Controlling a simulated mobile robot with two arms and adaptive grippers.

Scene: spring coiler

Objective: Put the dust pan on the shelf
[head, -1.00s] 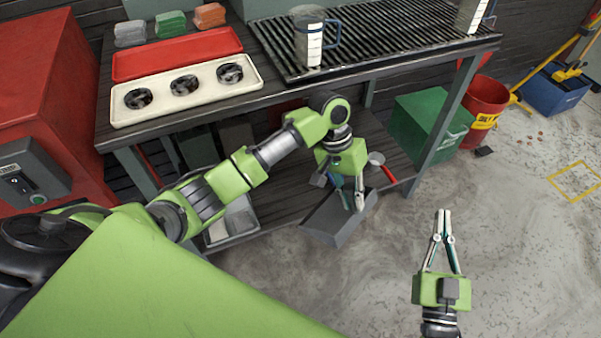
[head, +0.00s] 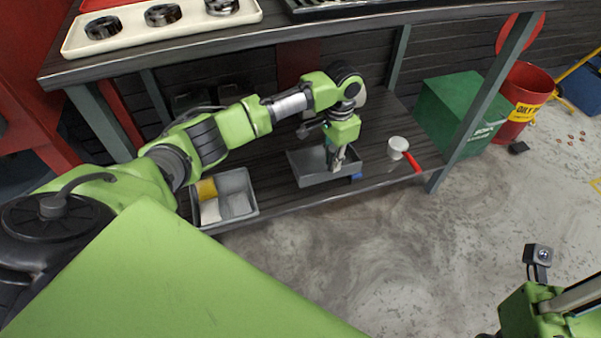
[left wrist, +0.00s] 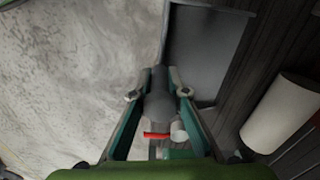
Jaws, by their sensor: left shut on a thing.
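The dust pan (head: 312,178) is a dark grey, shallow scoop. In the head view it is over the lower shelf (head: 275,198) of the workbench, near its front edge. I cannot tell whether it rests on the boards or hangs just above them. My left gripper (head: 336,168) is shut on the pan's handle. In the left wrist view the grey handle is between the fingers (left wrist: 157,95), and the pan (left wrist: 205,50) extends beyond them over dark boards. My right gripper shows only in part at the lower right of the head view; its fingertips cannot be made out.
A grey bin (head: 253,205) with yellow and pale blocks is left of the pan on the lower shelf. A white round thing with a red handle (head: 430,162) is to the right. The tabletop (head: 300,35) overhangs my left arm. A green box (head: 455,105) stands at right.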

